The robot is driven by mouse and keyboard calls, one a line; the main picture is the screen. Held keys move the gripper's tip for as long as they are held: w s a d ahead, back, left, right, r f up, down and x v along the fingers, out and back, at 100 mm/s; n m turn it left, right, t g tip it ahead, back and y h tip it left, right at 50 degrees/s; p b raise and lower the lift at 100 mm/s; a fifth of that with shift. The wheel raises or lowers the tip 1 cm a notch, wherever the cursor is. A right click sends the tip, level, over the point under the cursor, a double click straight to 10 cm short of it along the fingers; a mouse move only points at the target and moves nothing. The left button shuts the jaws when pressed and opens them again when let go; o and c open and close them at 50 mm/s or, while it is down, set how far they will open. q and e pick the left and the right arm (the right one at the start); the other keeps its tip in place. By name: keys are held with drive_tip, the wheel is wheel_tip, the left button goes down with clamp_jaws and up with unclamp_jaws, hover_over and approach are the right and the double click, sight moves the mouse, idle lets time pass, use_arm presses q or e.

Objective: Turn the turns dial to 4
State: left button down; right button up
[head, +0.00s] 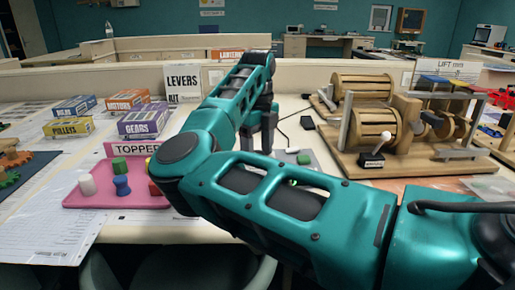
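I cannot pick out a dial marked turns or read any number on one. A grey plate (318,167) with a white knob-like piece (304,158) and a green piece lies on the table, partly hidden behind my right arm. A wooden winding machine (373,127) with drums and a small black box with a white top stands to its right. My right gripper (260,143) points down just left of the grey plate, dark and partly hidden by my arm; its finger opening does not show clearly. My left gripper is out of view.
A pink tray (100,198) with coloured pegs stands left of my right elbow. Several small boxes, such as the purple gears box (143,122), stand at back left. A white levers kit sign (183,84) stands behind my arm. A low partition (320,72) runs behind the table.

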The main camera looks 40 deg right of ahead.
drive_tip(key=shift+c, duration=0.4)
drive_tip(key=c, duration=1)
drive_tip(key=shift+o, duration=0.2)
drive_tip(key=m, duration=0.5)
drive_tip(key=shift+m+b, duration=0.3)
drive_tip(key=shift+b, duration=0.05)
drive_tip(key=m, duration=1.2)
drive_tip(key=shift+m, duration=0.3)
drive_tip(key=m, duration=0.5)
drive_tip(key=shift+r+m, duration=0.1)
drive_tip(key=shift+m, duration=0.2)
